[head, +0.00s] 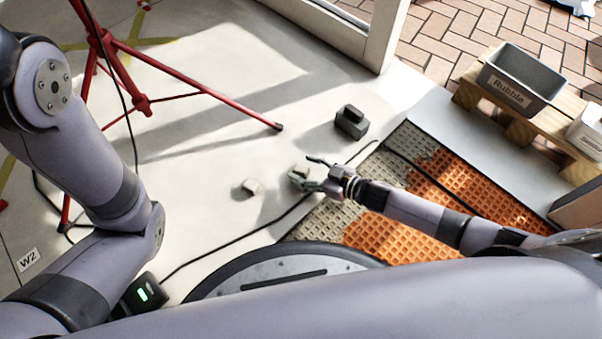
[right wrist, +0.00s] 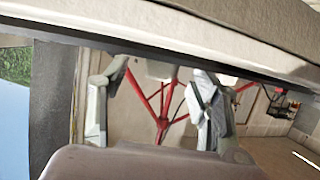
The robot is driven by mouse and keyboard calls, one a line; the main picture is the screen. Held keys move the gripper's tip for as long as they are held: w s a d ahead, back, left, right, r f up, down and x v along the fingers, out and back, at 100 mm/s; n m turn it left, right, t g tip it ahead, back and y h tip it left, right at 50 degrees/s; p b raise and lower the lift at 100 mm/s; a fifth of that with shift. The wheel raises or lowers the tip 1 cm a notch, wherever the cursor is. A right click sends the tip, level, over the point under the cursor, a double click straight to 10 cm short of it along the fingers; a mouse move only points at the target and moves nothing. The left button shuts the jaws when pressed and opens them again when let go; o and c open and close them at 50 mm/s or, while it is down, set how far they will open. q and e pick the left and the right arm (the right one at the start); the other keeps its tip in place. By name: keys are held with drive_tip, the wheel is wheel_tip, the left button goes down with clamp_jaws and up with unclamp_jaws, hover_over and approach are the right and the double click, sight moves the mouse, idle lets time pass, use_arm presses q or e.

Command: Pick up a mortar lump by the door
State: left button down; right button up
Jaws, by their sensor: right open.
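Two small pale mortar lumps lie on the light floor in the head view. One lump (head: 250,187) is on its own to the left of my right gripper. The other lump (head: 300,170) shows at the fingertips of my right gripper (head: 303,171), partly covered by them. That gripper is open, with a finger on either side of this lump; I cannot tell whether they touch it.
A dark grey block (head: 351,123) stands beyond my right gripper. A red tripod (head: 141,103) stands at the left. An orange mat (head: 450,185), partly grey, lies under my right arm. A black cable (head: 232,236) crosses the floor. A Rubble bin (head: 522,80) sits on a pallet.

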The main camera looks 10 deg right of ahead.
drive_tip(key=shift+w+a, duration=0.1)
drive_tip(key=shift+c, duration=0.3)
clamp_jaws()
idle(0.4)
